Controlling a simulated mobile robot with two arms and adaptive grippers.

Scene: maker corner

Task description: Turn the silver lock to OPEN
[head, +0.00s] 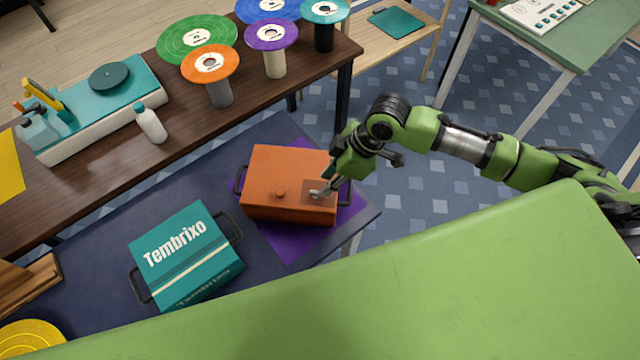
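An orange box (275,165) with a round knob on its lid stands on a purple mat (290,247). On the right part of its lid is a darker square patch with a small silver piece (315,194), which looks like the silver lock. Any OPEN mark is too small to read. My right gripper (325,187) reaches down from the right, with its fingers at the silver piece. I cannot tell whether they touch it or how far they are closed. My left gripper is not in view.
A teal box marked Tembrixo (185,262) stands to the left on the same dark blue table (85,285). Behind is a brown table (110,185) with a white bottle (151,125), a turntable machine (100,105) and coloured discs on stands. A large green surface of mine fills the lower front.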

